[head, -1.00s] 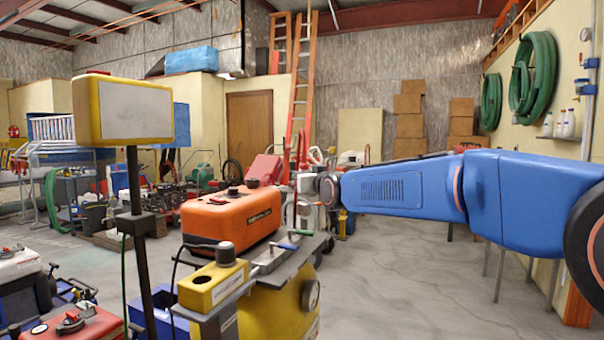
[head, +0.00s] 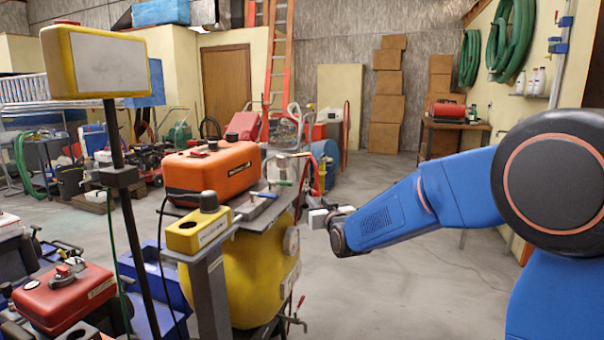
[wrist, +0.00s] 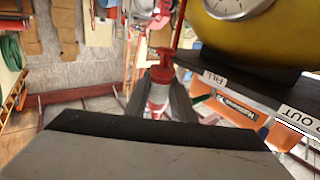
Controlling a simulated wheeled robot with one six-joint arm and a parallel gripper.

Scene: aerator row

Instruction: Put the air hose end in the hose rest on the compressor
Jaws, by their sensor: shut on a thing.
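The compressor has a yellow tank (head: 240,275), a dark top deck and an orange unit (head: 212,172) on it. My gripper (head: 318,217) is just right of the tank, below deck level, in the head view. In the wrist view my gripper (wrist: 162,92) is shut on a red and white piece, which looks like the air hose end (wrist: 158,97). A thin red line runs up from it. The tank and deck edge are close on the right there. I cannot make out the hose rest for sure. The fingertips are too small to read in the head view.
A sign on a pole (head: 97,62) stands in front at left. A red canister (head: 64,298) is at lower left. Bare floor (head: 400,285) lies to the right of the compressor.

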